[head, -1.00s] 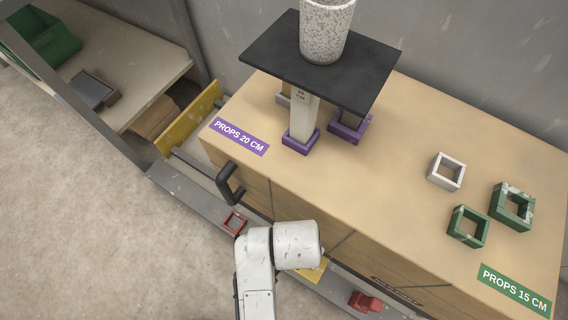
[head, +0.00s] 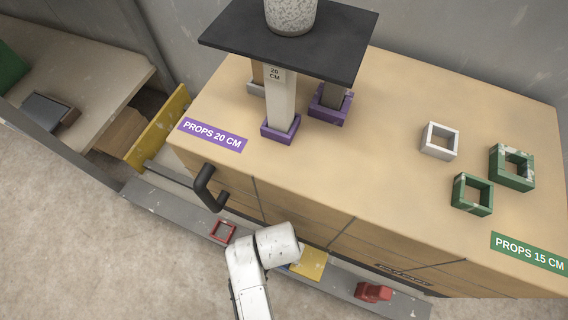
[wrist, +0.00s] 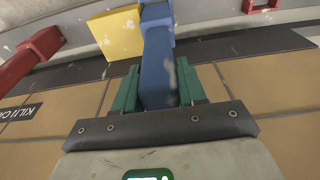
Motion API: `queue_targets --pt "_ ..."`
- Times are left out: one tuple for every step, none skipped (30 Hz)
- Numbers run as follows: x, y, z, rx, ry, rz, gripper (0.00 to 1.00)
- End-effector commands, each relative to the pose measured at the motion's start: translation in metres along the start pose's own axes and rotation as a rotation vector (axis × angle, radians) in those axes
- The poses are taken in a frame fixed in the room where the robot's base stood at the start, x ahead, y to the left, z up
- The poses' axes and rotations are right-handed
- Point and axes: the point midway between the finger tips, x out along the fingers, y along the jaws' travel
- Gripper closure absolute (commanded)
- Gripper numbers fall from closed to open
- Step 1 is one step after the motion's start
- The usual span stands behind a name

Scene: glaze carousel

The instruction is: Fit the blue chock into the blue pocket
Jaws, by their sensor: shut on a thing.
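In the wrist view my gripper (wrist: 158,90) has its green fingers shut on the sides of the blue chock (wrist: 157,62), a long blue block. The chock reaches away from the fingers toward the grey ledge. At its far end is a wider, lighter blue part (wrist: 157,12); I cannot tell whether this is the blue pocket or part of the chock. In the head view my white arm hides the gripper and most of this spot.
The ledge (head: 160,200) carries a red square frame (head: 222,231), a yellow piece (head: 308,263) and a red block (head: 373,292). A wooden cabinet (head: 330,170) with a black handle (head: 208,188) rises behind it. The yellow piece (wrist: 117,30) is close beside the chock.

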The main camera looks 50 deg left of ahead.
Motion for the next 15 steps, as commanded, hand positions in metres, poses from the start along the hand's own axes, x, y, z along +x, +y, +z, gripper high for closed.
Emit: queue_targets --pt "0.004 0.0 0.0 0.0 0.001 0.0 1.0" --pt "0.007 0.0 0.001 0.0 0.0 0.0 1.0" --pt "0.012 0.0 0.001 -0.001 0.0 0.0 1.0" --pt "0.016 0.0 0.002 -0.001 -0.001 0.001 1.0" --pt "0.021 0.0 0.003 -0.001 -0.001 0.001 1.0" --pt "0.028 0.0 0.004 -0.001 0.0 0.001 1.0" --pt "0.033 0.0 0.004 -0.001 0.0 0.0 1.0" --pt "0.037 0.0 0.004 -0.001 0.0 0.001 1.0" --pt "0.041 0.0 0.005 -0.001 0.0 0.0 1.0" --pt "0.043 0.0 0.005 -0.001 0.001 0.0 1.0" --pt "0.044 -0.001 0.005 -0.001 0.001 -0.001 1.0" --pt "0.044 -0.001 0.005 0.0 0.002 -0.001 1.0" --pt "0.043 -0.001 0.005 0.0 0.002 -0.001 1.0" --pt "0.043 0.0 0.004 0.0 0.002 -0.001 1.0" --pt "0.042 0.0 0.005 0.0 0.002 -0.001 1.0"
